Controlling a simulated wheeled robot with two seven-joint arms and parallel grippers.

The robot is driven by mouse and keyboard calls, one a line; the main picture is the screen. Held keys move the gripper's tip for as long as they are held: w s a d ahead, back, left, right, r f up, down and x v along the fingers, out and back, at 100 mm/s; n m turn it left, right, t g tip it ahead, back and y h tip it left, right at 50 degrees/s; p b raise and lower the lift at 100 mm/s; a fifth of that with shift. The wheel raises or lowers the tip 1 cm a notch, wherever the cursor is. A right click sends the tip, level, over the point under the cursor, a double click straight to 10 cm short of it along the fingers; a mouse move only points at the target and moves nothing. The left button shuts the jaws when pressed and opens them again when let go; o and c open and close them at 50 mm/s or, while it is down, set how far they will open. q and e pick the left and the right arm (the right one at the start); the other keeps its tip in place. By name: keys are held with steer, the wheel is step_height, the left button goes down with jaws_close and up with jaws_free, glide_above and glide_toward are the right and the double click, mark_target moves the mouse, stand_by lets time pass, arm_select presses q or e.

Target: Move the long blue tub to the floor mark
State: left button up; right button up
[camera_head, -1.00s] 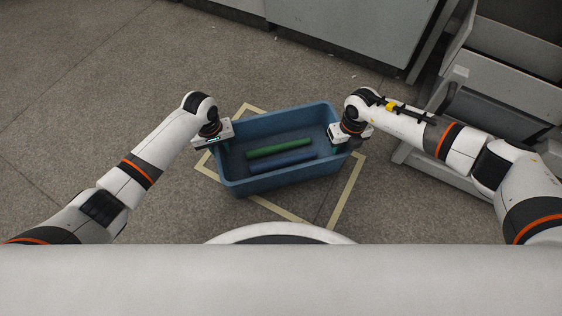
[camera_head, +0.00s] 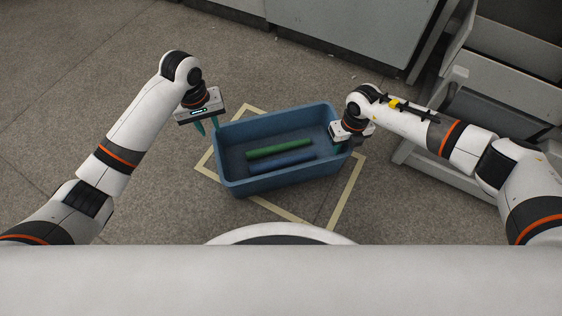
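The long blue tub (camera_head: 270,183) sits on the floor within the yellowish floor mark (camera_head: 348,190), skewed to its outline; the tub covers part of the mark. A green cylinder (camera_head: 279,149) and a blue cylinder (camera_head: 282,163) lie inside the tub. My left gripper (camera_head: 207,130) is above and beside the tub's left end, with its two teal fingers apart and nothing between them. My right gripper (camera_head: 340,147) is at the tub's right end wall. Its fingers are mostly hidden by its own body and the rim, so its grip is unclear.
A grey machine with open panels (camera_head: 500,95) stands at the right, close to my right arm. Grey cabinets (camera_head: 345,30) line the back. The floor (camera_head: 90,80) at the left is clear.

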step_height(320, 180, up, 11)
steer(key=shift+d, duration=0.3)
steer(key=shift+w+f, duration=0.1)
steer(key=shift+f, duration=0.05)
